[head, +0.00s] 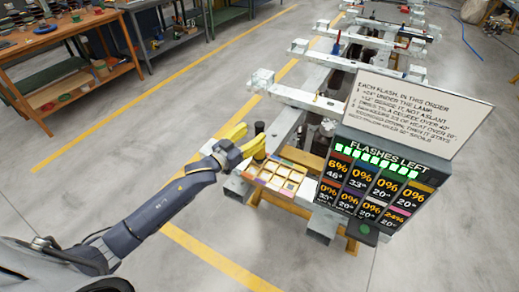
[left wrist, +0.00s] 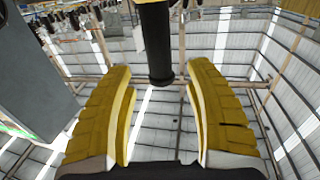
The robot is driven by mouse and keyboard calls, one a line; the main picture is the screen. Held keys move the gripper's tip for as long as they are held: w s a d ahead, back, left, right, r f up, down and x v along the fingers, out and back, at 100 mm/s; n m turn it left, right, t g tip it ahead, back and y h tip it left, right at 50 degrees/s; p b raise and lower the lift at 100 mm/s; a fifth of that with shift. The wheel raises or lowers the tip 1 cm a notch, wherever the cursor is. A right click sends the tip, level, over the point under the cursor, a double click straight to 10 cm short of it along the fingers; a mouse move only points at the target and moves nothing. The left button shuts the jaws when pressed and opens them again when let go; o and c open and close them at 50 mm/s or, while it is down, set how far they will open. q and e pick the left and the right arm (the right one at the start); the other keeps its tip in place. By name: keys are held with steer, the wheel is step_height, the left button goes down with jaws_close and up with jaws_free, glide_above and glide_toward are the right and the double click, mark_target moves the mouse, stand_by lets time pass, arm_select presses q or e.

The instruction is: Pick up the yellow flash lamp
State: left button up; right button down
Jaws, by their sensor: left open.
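The yellow flash lamp shows a black cylindrical end (head: 259,128) above the tray of pale squares in the head view. In the left wrist view, its black cylinder (left wrist: 156,45) hangs down from the top edge with a bit of yellow above it. My left gripper (head: 249,138) has yellow fingers and reaches in from the left beside the lamp. In the left wrist view the fingers (left wrist: 160,105) are spread, with the black end beyond and between them and gaps on both sides. The gripper partly hides the lamp's lower part. My right gripper is not in view.
Metal frames (head: 300,97) stretch behind. Workbenches (head: 70,50) stand far left; the grey floor between is clear.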

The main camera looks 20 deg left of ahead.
mark_target(257, 130)
arm_select(q)
steer(key=shift+x, duration=2.05)
steer(key=shift+r, duration=0.1)
jaws_close()
steer(key=shift+r, duration=0.15)
